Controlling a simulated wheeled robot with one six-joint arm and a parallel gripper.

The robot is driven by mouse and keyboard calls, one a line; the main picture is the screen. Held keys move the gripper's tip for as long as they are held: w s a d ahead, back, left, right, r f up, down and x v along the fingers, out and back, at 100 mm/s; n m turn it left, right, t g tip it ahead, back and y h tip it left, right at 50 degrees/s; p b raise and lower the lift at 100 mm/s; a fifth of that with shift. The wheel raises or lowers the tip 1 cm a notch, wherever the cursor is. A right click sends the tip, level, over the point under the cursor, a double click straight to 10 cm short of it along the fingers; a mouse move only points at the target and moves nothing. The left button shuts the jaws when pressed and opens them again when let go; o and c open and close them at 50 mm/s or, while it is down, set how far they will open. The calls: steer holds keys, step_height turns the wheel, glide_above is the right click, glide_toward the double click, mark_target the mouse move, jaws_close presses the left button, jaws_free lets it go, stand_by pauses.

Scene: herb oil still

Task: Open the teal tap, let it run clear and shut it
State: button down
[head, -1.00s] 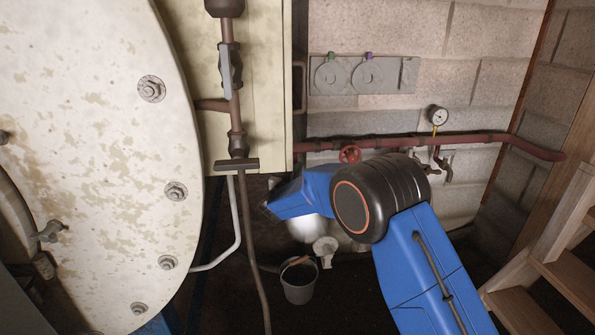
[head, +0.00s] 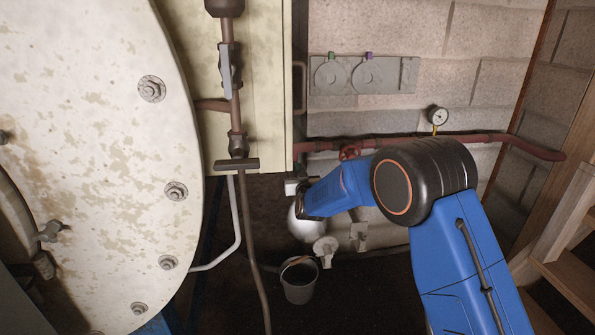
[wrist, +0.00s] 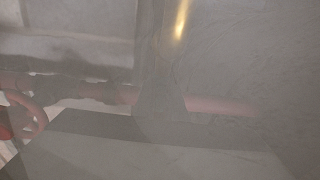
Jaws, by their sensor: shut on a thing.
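My blue arm reaches left in front of the red pipe (head: 400,141) in the head view. A small grey part at its far end seems to be my gripper (head: 295,186), near the cabinet's lower corner. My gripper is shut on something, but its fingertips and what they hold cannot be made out. The wrist view is hazy: a pale upright shape with a golden glint stands above a wide grey slab. The red handwheel (wrist: 28,118) is at its left edge, also on the pipe in the head view (head: 349,152).
A large pale vessel (head: 90,150) with bolts fills the left. A dark bucket (head: 299,282) stands on the floor below my arm. A gauge (head: 437,116) sits above the pipe. A grey plate (head: 390,75) is on the wall.

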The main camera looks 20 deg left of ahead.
stand_by(0.5)
steer(key=c, duration=1.8)
jaws_free()
steer(key=v, duration=1.7)
steer(key=shift+s+d, duration=0.1)
steer(key=shift+d, duration=0.15)
